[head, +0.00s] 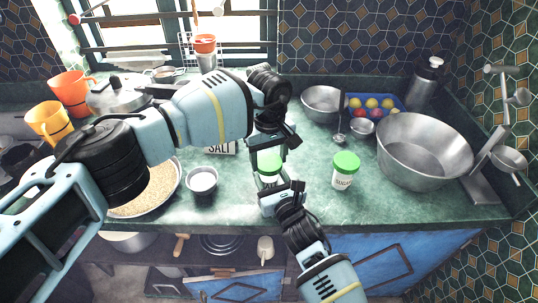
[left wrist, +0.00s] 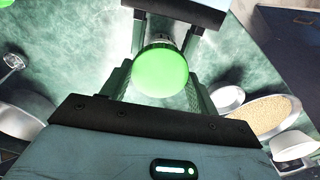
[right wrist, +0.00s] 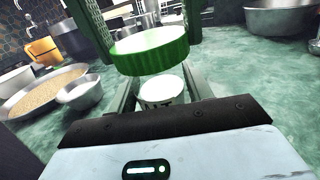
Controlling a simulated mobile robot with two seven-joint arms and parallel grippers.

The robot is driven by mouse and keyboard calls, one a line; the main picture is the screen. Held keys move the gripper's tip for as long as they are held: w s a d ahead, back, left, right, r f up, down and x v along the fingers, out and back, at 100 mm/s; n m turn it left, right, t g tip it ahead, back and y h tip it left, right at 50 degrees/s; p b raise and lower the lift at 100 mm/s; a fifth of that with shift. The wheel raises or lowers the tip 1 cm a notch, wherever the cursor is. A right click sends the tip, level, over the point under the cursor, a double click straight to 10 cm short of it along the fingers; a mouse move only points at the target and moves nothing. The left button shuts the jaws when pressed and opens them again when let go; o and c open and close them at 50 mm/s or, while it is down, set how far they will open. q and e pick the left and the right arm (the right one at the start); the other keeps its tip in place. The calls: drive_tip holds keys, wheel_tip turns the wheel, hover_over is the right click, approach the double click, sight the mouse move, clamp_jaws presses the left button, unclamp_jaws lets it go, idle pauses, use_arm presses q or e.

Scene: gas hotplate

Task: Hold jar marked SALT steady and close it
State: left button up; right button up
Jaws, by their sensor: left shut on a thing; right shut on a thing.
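A green lid (head: 270,160) is between the fingers of my left gripper (head: 271,150), which reaches down from above. The lid also shows in the left wrist view (left wrist: 160,74) and the right wrist view (right wrist: 149,50). Below it a white jar (right wrist: 160,88) with partly hidden dark lettering stands between the fingers of my right gripper (head: 283,196). In the right wrist view the lid hangs above the jar's mouth with a visible gap, slightly tilted in the picture. Both grippers are shut, left on the lid, right on the jar. Most of the jar is hidden in the head view.
A closed jar marked SUGAR (head: 345,171) stands to the right. A SALT sign (head: 220,149), a small metal bowl (head: 202,181) and a wide pan of grain (head: 152,198) are to the left. A large metal bowl (head: 424,150) is at right. Counter between the sugar jar and large bowl is clear.

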use_arm(q)
drive_tip(key=m, duration=0.6)
drive_tip(key=shift+f+m, duration=0.1)
drive_tip(key=shift+m, duration=0.2)
drive_tip(key=m, duration=0.6)
drive_tip(key=o, duration=0.9)
drive_tip(key=shift+o, duration=0.2)
drive_tip(key=shift+r, duration=2.25)
drive_tip(key=shift+c, duration=0.2)
